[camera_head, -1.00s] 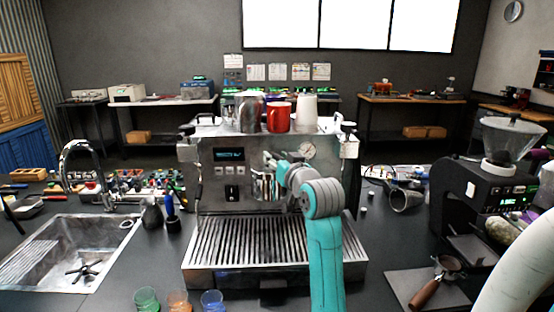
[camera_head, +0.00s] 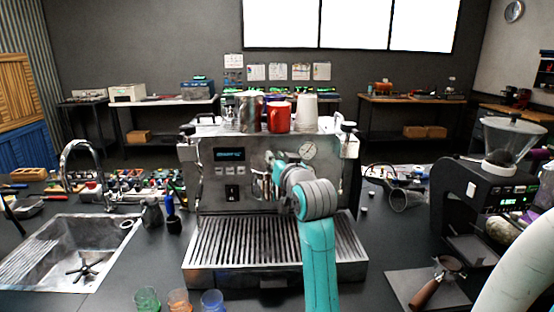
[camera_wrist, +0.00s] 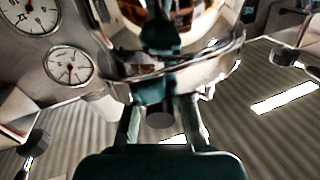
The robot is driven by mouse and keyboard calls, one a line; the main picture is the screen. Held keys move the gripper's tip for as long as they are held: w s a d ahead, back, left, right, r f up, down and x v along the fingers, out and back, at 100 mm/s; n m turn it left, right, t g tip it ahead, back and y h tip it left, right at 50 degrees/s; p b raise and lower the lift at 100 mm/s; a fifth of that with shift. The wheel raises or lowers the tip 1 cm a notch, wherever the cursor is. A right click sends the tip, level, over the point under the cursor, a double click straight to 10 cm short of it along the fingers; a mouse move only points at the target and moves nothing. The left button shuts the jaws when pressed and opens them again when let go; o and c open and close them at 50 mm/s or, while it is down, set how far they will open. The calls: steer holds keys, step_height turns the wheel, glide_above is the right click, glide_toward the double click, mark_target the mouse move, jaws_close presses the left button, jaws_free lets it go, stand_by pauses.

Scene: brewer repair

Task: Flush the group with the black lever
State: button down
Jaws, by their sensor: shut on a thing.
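The steel espresso machine (camera_head: 212,190) stands in the middle of the counter, with a lit display (camera_head: 230,154) on its front. My teal and grey arm reaches to the group area from the front and hides much of it. In the wrist view the chrome group (camera_wrist: 200,82) fills the upper middle. My gripper (camera_wrist: 160,106) is just below it, its two fingers on either side of a short black piece, which looks like the black lever's end (camera_wrist: 159,119). My gripper is shut on it. The rest of the lever is hidden.
Gauges (camera_wrist: 70,62) are left of the group in the wrist view. A ribbed drip tray (camera_head: 235,250) lies below. A red mug (camera_head: 278,117) stands on top. A portafilter (camera_head: 428,288) lies at right beside the grinder (camera_head: 490,195); small glasses (camera_head: 212,301) stand in front.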

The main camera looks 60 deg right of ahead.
mark_target(262, 166)
steer(key=m+g+h, duration=0.1)
steer(key=w+a+m+g+h, duration=0.1)
steer(key=m+g+h, duration=0.1)
steer(key=shift+w+a, duration=0.15)
steer(key=shift+a, duration=0.05)
steer(key=shift+w+a+m+g+h, duration=0.1)
steer(key=shift+w+m+g+h, duration=0.15)
steer(key=shift+m+g+h, duration=0.6)
steer(key=shift+w+a+m+g+h, duration=0.15)
steer(key=shift+w+m+g+h, duration=0.3)
steer(key=shift+g, duration=0.7)
steer(key=shift+w+a+m+g+h, duration=0.1)
steer(key=shift+m+g+h, duration=0.4)
steer(key=shift+m+g, duration=0.4)
steer(key=shift+g, duration=0.3)
steer(key=c, duration=1.1)
jaws_free()
steer(key=shift+o, duration=0.2)
steer(key=v, duration=1.2)
